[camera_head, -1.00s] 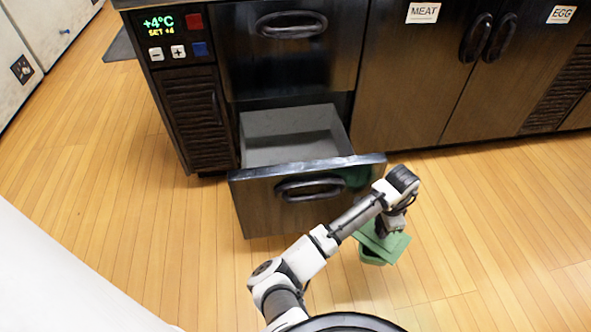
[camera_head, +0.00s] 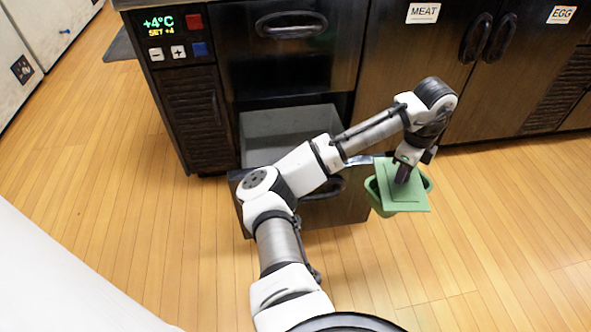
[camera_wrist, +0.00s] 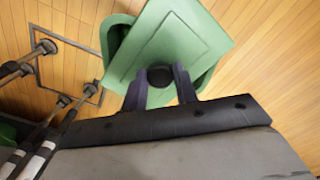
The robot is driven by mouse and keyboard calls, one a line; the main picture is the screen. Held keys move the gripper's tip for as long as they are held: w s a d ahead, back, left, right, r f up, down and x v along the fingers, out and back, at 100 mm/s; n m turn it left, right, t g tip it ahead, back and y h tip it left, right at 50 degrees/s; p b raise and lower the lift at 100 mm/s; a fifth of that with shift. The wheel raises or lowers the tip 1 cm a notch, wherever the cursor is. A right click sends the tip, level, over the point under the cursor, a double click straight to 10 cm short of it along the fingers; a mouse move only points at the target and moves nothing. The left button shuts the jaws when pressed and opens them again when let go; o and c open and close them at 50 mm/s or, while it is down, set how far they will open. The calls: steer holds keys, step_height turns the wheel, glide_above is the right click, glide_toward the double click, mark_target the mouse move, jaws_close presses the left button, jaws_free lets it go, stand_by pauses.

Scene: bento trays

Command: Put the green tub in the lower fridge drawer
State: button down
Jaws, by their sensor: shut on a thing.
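The green tub (camera_head: 420,188) has a flat green lid (camera_head: 408,197) lying askew on top. The lower fridge drawer (camera_head: 262,124) is pulled open to the left of the tub. My arm hides much of the drawer's front, and the visible part of its inside looks empty.
The closed upper drawer (camera_head: 345,30) is above the open one. Cabinet doors labelled MEAT (camera_head: 423,13) and EGG (camera_head: 563,14) stand to the right. The wooden floor at the right is clear.

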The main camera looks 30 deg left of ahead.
steer(key=r+m, duration=0.1)
steer(key=r, duration=0.1)
steer(key=w+r+m, duration=0.1)
steer(key=r, duration=0.2)
steer(key=r+m, duration=0.1)
steer(key=r, duration=0.2)
steer(key=shift+w+m, duration=0.25)
steer(key=shift+m, duration=0.15)
stand_by(0.6)
